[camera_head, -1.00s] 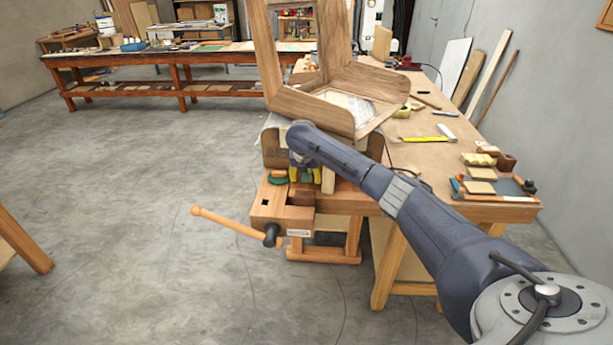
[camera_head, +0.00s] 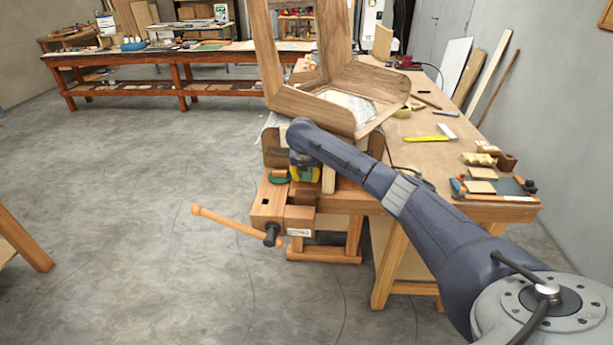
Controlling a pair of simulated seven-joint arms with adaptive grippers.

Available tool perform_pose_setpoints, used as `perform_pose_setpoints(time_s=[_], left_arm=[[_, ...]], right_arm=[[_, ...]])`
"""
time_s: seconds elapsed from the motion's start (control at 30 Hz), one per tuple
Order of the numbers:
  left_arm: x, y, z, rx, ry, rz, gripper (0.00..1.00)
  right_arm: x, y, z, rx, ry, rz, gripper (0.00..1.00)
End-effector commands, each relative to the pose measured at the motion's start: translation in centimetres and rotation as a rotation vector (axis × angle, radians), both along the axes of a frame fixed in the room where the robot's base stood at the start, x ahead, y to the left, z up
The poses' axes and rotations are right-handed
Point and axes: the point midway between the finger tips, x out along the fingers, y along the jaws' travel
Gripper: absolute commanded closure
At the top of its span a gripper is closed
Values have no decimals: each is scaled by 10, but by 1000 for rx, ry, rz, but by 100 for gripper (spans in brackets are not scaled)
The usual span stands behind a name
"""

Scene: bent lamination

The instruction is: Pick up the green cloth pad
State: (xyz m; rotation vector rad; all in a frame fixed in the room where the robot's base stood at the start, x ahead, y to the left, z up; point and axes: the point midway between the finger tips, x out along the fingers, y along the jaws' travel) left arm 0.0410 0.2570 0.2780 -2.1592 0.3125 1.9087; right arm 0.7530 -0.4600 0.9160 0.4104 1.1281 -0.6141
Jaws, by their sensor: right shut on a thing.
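My right gripper (camera_head: 305,175) is above the wooden vise at the near-left corner of the workbench, pointing down with its yellow fingers together. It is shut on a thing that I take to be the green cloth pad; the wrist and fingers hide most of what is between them. A flat dark green piece (camera_head: 279,179) shows just left of the fingers, on top of the vise. I cannot tell whether it is part of the held pad or separate. My left gripper is not in view.
The wooden vise (camera_head: 268,205) has a long handle (camera_head: 225,222) sticking out left. A large bent wooden frame (camera_head: 310,108) stands on the workbench (camera_head: 425,158) close behind my right wrist. A yellow-and-silver square (camera_head: 428,139) and small blocks (camera_head: 480,173) lie to the right.

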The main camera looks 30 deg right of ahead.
Motion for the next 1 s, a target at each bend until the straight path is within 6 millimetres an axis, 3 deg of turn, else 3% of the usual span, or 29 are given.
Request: perform_pose_setpoints(time_s=[0.4, 1.0], left_arm=[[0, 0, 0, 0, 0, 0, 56], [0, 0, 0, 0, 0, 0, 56]], right_arm=[[-2, 2, 65, -1, -2, 2, 84], [-90, 67, 63, -3, -1, 5, 84]])
